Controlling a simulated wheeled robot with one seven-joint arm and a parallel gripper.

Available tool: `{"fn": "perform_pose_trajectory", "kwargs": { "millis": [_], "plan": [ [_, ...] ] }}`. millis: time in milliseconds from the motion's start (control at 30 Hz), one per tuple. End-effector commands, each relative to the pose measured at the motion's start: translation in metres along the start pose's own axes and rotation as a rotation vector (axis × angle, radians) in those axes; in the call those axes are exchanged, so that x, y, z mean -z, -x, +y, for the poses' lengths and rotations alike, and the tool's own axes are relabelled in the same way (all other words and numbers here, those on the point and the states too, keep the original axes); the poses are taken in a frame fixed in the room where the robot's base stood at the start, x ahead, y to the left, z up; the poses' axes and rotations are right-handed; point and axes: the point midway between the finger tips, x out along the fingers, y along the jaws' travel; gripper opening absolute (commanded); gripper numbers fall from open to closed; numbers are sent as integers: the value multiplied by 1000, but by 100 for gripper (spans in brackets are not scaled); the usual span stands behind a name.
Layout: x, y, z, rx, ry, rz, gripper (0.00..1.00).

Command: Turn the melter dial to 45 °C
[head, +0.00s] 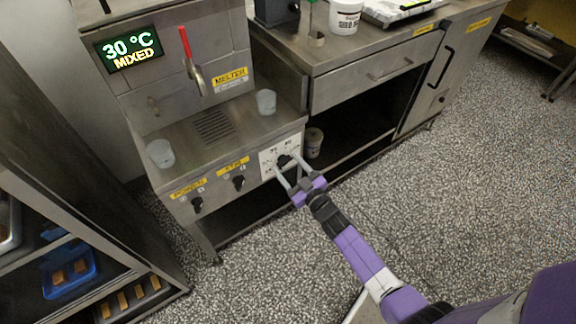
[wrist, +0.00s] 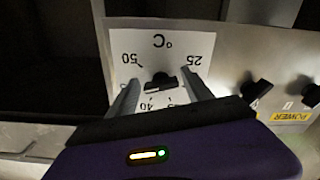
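The melter dial (head: 283,160) is a black knob on a white scale plate at the right end of the melter's front panel. In the wrist view the dial (wrist: 161,81) appears upside down, with 25, 40, 50 and °C readable on the plate (wrist: 205,45). My gripper (head: 286,163) is at the panel with its fingers on either side of the dial. In the wrist view my gripper (wrist: 160,77) is open, with gaps between both fingers and the knob. The melter display (head: 129,49) reads 30 °C and MIXED. I cannot tell exactly where the knob points.
Two more black knobs (head: 239,182) (head: 197,204) sit left of the dial, near yellow labels. Clear cups (head: 266,102) (head: 160,153) stand on the melter top. A red-handled tap (head: 190,62) is above. A rack (head: 75,215) stands at left. The speckled floor is open at right.

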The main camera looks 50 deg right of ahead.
Motion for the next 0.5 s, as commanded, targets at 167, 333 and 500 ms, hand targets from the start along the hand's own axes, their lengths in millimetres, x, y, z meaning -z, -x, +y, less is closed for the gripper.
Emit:
{"fn": "perform_pose_trajectory", "kwargs": {
  "millis": [167, 333, 500],
  "plan": [
    [1, 0, 0, 0, 0, 2, 69],
    [2, 0, 0, 0, 1, 3, 69],
    [1, 14, 1, 0, 1, 2, 69]
  ]
}}
